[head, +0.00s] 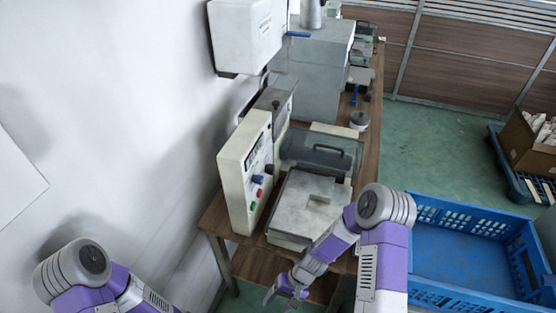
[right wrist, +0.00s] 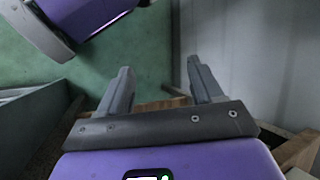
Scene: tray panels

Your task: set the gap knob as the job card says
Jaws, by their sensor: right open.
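A cream machine with an upright control panel (head: 247,165) stands on the wooden bench. The panel carries a blue knob (head: 258,179), a dark knob (head: 269,169), and a red and a green button below. Which knob is the gap knob, and its setting, are too small to read. I cannot make out a job card. My right gripper (head: 286,293) is low in front of the bench's near edge, below and apart from the panel. In the right wrist view its fingers (right wrist: 160,82) are spread with nothing between them. Only my left arm shows at the lower left; its gripper is out of frame.
A flat lidded bed (head: 312,205) with a clear raised cover (head: 320,150) adjoins the panel. A blue crate (head: 465,265) is at the right. A white wall box (head: 246,35) hangs above.

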